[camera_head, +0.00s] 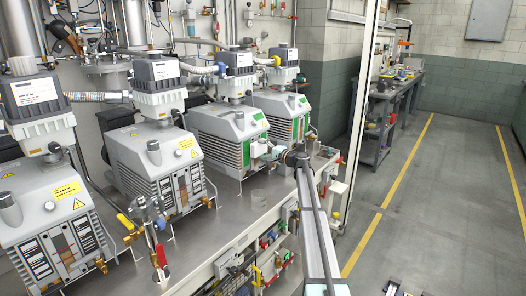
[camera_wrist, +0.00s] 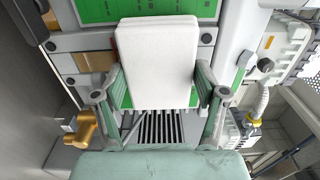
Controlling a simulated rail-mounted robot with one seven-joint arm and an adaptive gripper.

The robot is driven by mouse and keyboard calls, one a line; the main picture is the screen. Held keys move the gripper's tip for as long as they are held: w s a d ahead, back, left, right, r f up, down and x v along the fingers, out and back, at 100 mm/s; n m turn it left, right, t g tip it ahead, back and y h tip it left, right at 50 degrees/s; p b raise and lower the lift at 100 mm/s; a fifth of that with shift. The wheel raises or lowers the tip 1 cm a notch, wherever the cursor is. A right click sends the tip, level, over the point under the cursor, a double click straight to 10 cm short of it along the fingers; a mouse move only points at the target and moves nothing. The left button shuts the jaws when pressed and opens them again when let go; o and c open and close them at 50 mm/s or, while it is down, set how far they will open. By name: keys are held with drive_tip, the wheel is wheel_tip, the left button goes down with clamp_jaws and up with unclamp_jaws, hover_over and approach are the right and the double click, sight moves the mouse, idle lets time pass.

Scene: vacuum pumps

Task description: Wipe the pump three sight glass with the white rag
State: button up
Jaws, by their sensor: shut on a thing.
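The white rag (camera_wrist: 158,60) is a folded pad held between the two fingers of my gripper (camera_wrist: 160,88) in the wrist view. The rag also shows small in the head view (camera_head: 258,149), at the front of the third pump from the left. My gripper (camera_head: 270,153) is shut on it there. Pump three (camera_head: 223,125) is a grey pump with a green front label. In the wrist view its green panel (camera_wrist: 95,10) lies behind the rag; I cannot tell if the rag touches it. I cannot make out the sight glass; the rag covers part of the front.
Two grey pumps with yellow labels (camera_head: 155,160) stand to the left, and another green-labelled pump (camera_head: 283,112) to the right. A brass fitting (camera_wrist: 82,130) is near the left finger. Valves with hoses (camera_head: 150,222) rise at the bench edge.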

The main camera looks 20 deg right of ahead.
drive_tip(key=shift+s+a, duration=0.4)
drive_tip(key=shift+a, duration=0.2)
drive_tip(key=shift+w+d+b, duration=0.45)
drive_tip(key=shift+w+d, duration=0.25)
drive_tip(key=shift+d, duration=0.3)
drive_tip(key=shift+s+a+b, duration=0.15)
drive_tip(key=shift+s+a, duration=0.15)
drive_tip(key=shift+a, duration=0.25)
drive_tip(key=shift+s+a+b, duration=0.15)
drive_tip(key=shift+s+a, duration=0.1)
drive_tip(key=shift+a, duration=0.25)
drive_tip(key=shift+w+d+b, duration=0.15)
drive_tip(key=shift+w+d, duration=0.15)
drive_tip(key=shift+d, duration=0.25)
drive_tip(key=shift+w+d+b, duration=0.15)
drive_tip(key=shift+w+d, duration=0.1)
drive_tip(key=shift+d, duration=0.3)
drive_tip(key=b+v, duration=0.1)
drive_tip(key=v, duration=0.5)
drive_tip(key=shift+s, duration=0.15)
